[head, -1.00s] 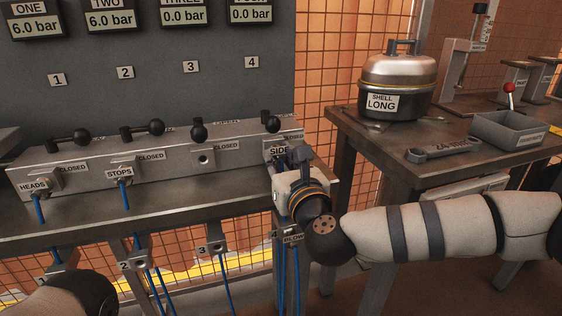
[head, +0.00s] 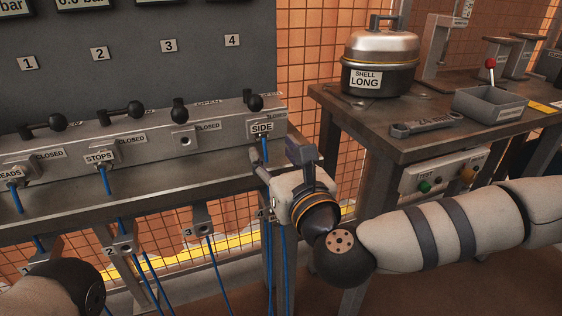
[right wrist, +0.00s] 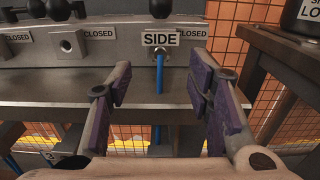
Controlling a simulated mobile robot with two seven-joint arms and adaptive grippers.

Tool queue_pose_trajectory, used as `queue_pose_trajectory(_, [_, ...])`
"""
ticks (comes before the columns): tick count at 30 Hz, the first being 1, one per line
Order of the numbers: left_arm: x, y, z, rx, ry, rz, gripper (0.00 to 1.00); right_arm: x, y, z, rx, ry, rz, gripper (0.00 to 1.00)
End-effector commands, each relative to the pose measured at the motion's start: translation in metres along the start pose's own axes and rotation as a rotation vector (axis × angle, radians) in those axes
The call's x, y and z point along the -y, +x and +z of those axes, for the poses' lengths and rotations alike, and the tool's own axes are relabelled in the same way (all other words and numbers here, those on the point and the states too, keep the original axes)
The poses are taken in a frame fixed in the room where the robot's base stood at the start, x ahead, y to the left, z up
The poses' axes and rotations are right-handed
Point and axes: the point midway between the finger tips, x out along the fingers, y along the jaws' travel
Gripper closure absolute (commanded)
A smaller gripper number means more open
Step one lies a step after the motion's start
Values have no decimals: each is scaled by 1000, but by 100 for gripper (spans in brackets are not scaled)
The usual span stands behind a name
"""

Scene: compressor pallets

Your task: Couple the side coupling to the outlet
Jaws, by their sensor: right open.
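The side coupling (head: 262,128), with a white SIDE tag, sits at the outlet under number 4 on the grey manifold (head: 215,136). Its blue hose hangs down and shows in the right wrist view (right wrist: 159,75). The tag hides the joint, so I cannot tell how it is seated. My right gripper (head: 279,160) is open and empty, in front of and below the coupling and apart from it. In the right wrist view the tag (right wrist: 160,39) shows beyond and between the spread fingers. My left arm shows at the bottom left, with its gripper out of view.
The HEADS (head: 11,174) and STOPS (head: 99,158) couplings are at the first two outlets; the third outlet (head: 184,141) is bare. Black-knobbed levers top the manifold. The right-hand table (head: 370,134) bears a SHELL LONG pot (head: 380,62), a wrench (head: 425,125) and a grey tray (head: 490,104).

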Motion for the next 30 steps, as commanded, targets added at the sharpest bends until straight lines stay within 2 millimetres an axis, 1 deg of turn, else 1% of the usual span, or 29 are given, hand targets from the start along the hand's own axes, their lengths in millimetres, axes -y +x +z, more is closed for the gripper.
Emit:
queue_pose_trajectory(1, [0,0,0,0,0,0,60,0,-12,-1,-3,1,2,53])
queue_pose_trajectory(3, [0,0,0,0,0,0,60,0,-26,-1,-3,2,1,53])
queue_pose_trajectory(7, [0,0,0,0,0,0,60,0,-42,0,-1,0,0,53])
queue_pose_trajectory(10, [0,0,0,0,0,0,60,0,-45,0,-1,0,0,53])
queue_pose_trajectory(18, [0,0,0,0,0,0,60,0,-45,0,0,0,-1,53])
queue_pose_trajectory(20, [0,-1,0,-1,0,0,60,-2,-46,-3,-9,-12,7,53])
queue_pose_trajectory(22, [0,-6,0,-9,-1,1,60,-16,-54,-18,-56,-86,54,53])
queue_pose_trajectory(23, [0,-10,0,-15,-1,1,60,-27,-61,-30,-92,-145,93,53])
queue_pose_trajectory(25, [0,-21,-1,-35,-1,2,60,-55,-88,-69,-195,-339,223,53])
queue_pose_trajectory(26, [0,-27,-2,-45,-2,2,60,-68,-105,-88,-243,-437,297,53])
queue_pose_trajectory(27, [0,-35,-2,-60,-2,3,60,-82,-131,-115,-301,-574,405,53])
queue_pose_trajectory(29, [-1,-47,-4,-82,-3,4,60,-96,-175,-151,-373,-773,579,53])
queue_pose_trajectory(30, [-1,-55,-5,-98,-3,5,60,-102,-208,-172,-411,-903,703,53])
